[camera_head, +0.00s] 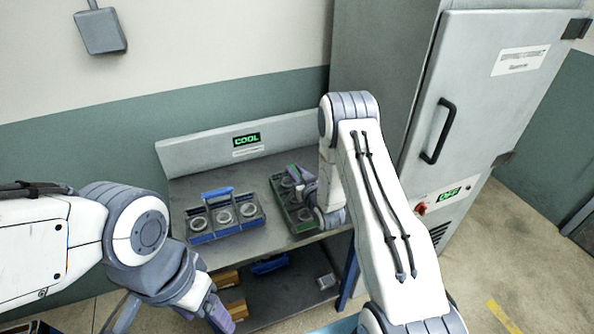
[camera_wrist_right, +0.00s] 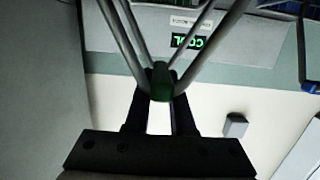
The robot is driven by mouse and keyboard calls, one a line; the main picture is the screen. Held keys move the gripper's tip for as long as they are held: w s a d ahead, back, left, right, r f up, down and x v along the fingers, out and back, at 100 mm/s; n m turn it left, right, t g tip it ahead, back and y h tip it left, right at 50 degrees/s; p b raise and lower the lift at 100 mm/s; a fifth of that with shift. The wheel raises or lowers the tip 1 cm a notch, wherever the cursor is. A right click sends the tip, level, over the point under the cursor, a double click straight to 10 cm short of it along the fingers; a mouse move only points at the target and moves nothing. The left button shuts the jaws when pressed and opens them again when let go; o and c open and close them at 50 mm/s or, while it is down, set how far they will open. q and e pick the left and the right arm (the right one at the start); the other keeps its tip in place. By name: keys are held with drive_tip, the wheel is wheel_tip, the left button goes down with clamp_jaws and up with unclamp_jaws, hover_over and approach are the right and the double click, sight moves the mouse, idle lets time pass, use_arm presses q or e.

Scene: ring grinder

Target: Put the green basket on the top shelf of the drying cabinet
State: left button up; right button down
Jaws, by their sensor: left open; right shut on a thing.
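The green basket (camera_head: 281,207) stands at the right part of the steel bench, partly hidden by my right arm. My right gripper (camera_head: 300,184) is shut on its handle. In the right wrist view the green handle (camera_wrist_right: 161,78) sits between the fingers of my right gripper (camera_wrist_right: 160,100), with grey bars running away from it. Whether the basket touches the bench is hard to tell. The drying cabinet (camera_head: 478,90) is tall and grey at the right, its door closed; its shelves are hidden. My left gripper (camera_head: 219,312) is open and empty at the lower left, in front of the bench.
A blue basket (camera_head: 226,234) with several metal rings stands on the bench (camera_head: 185,190), left of the green one. A COOL sign (camera_head: 246,140) is on the backboard. Boxes (camera_head: 236,309) lie on the lower shelf. The cabinet has a black handle (camera_head: 438,131) and an OFF display (camera_head: 449,194).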

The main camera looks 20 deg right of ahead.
drive_tip(key=shift+f, duration=0.1)
drive_tip(key=c, duration=0.8)
unclamp_jaws()
drive_tip(key=shift+o, duration=0.2)
